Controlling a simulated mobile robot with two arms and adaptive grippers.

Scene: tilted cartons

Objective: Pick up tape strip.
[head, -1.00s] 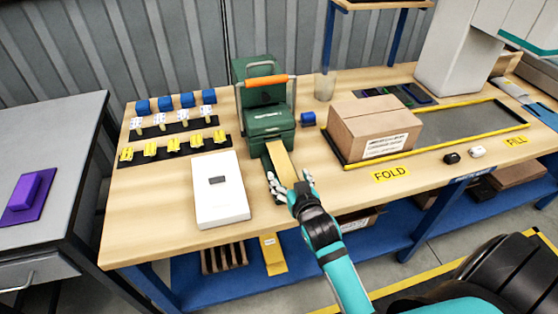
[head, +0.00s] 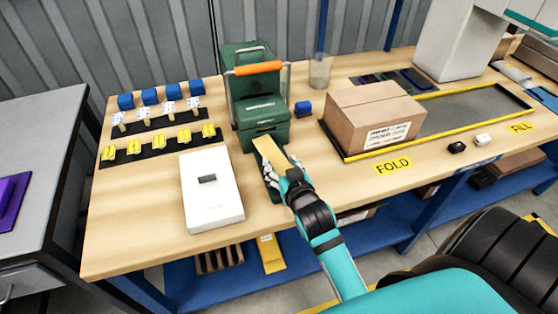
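The tape strip (head: 268,152) is a flat tan-yellow band. It reaches forward from the front of the green tape dispenser (head: 263,112), which has an orange handle. My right gripper (head: 283,168) is at the near end of the strip, with its pale fingers on either side of it. The fingers are close to the strip's edges, and I cannot tell whether they press on it. The strip's near end is partly hidden by the gripper. My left gripper is not in view.
A white box (head: 212,205) lies left of my gripper. Yellow clips (head: 171,142) and blue blocks (head: 150,96) stand in rows at the back left. A closed brown carton (head: 372,118) stands right, behind the FOLD label (head: 394,167).

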